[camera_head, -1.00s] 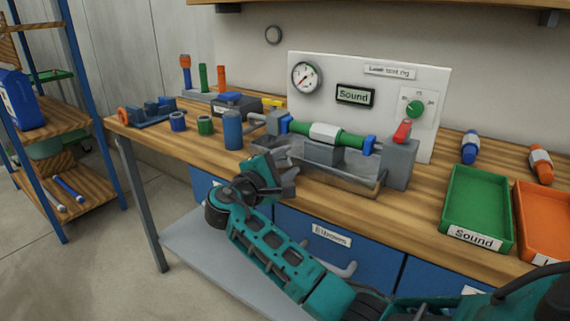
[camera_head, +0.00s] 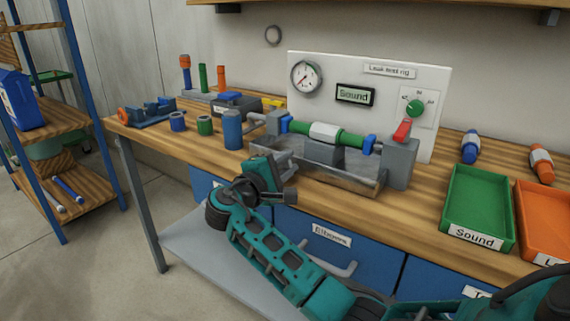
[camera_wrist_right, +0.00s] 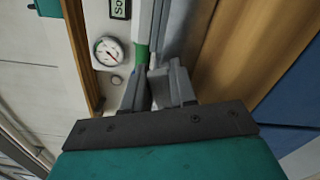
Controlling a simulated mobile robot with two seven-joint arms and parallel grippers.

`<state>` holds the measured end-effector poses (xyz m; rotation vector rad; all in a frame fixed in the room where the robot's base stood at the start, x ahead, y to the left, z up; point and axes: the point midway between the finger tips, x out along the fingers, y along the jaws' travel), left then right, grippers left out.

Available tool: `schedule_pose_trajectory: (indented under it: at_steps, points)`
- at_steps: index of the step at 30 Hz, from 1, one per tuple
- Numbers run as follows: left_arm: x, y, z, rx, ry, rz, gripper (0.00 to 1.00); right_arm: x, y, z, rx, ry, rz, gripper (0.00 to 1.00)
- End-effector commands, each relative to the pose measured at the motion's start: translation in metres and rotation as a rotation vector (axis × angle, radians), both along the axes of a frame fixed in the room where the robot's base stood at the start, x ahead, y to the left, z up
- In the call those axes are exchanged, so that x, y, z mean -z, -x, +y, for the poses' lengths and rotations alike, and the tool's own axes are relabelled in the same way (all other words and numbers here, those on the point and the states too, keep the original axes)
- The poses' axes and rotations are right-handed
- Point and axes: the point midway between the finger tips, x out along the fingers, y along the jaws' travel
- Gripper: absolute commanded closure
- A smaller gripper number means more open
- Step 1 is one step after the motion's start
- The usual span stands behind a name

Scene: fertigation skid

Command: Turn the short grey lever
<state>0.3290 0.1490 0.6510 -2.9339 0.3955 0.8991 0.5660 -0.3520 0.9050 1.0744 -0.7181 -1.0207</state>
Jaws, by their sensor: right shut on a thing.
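My right gripper (camera_head: 266,172) is at the front left corner of the metal trough (camera_head: 340,177) on the bench. That part looks to be the short grey lever, which I cannot make out in the head view. A green tube with a white middle (camera_head: 325,133) lies clamped above the trough. My left gripper is not in view.
A white panel (camera_head: 440,95) behind carries a gauge (camera_head: 306,77), a display reading "Sound" (camera_head: 355,95) and a green knob (camera_head: 416,109). A red lever (camera_head: 402,131) stands at the right. Green (camera_head: 448,200) and orange (camera_head: 524,205) trays lie further right. A blue cylinder (camera_head: 232,130) stands left.

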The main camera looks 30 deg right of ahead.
Motion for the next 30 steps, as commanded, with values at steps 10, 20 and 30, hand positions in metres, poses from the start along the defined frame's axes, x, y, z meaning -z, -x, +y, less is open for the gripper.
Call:
schedule_pose_trajectory:
  at_steps: [10,20,30]
  points:
    - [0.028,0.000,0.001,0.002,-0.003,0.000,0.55,0.015,0.002,0.000,-0.001,-0.131,-0.314,1.00]
    - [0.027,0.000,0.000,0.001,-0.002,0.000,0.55,0.013,0.002,0.000,-0.001,-0.140,-0.335,1.00]
    - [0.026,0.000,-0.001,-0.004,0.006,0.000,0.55,0.014,0.002,0.000,0.000,-0.139,-0.331,0.53]
